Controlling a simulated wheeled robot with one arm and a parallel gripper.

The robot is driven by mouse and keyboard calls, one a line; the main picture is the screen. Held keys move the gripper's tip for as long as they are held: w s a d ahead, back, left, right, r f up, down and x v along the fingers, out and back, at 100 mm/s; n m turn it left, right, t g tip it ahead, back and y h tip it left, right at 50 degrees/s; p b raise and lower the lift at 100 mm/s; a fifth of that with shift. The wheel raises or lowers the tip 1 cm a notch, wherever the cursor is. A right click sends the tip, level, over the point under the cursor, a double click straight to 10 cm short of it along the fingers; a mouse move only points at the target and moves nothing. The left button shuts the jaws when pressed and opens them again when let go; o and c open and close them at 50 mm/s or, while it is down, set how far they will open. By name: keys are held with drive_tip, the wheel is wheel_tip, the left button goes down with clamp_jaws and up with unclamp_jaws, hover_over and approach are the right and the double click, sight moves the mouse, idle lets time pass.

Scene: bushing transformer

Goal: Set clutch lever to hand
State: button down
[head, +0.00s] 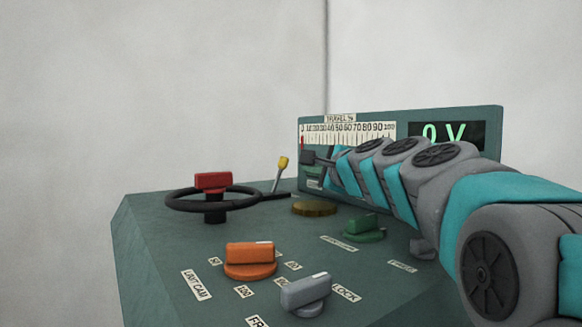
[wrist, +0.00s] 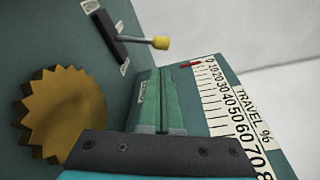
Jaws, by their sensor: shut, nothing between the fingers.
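The clutch lever is probably the thin grey lever with a yellow tip (head: 283,161) at the back of the sloped console, right of the handwheel. In the wrist view its yellow knob (wrist: 161,42) is at upper middle, its stem rising from a dark plate (wrist: 108,36). Small labels sit at both ends of that plate, too small to read. My gripper (head: 307,157) is shut and empty, in front of the travel scale and to the right of the lever, apart from it. The wrist view shows the lever beyond my gripper, with clear space between.
A black handwheel (head: 180,203) with a red grip (head: 212,181) stands left of the lever. A brass toothed disc (wrist: 62,118) lies near it. The travel scale panel (head: 400,117) rises behind. Orange (head: 250,258), grey (head: 305,293) and green (head: 363,228) knobs sit in front.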

sight(279, 176)
drive_tip(key=shift+w, duration=0.1)
drive_tip(key=x, duration=0.8)
drive_tip(key=shift+w+p, duration=0.2)
drive_tip(key=shift+p, duration=0.15)
drive_tip(key=shift+w+a, duration=0.35)
drive_tip(key=shift+w, duration=0.3)
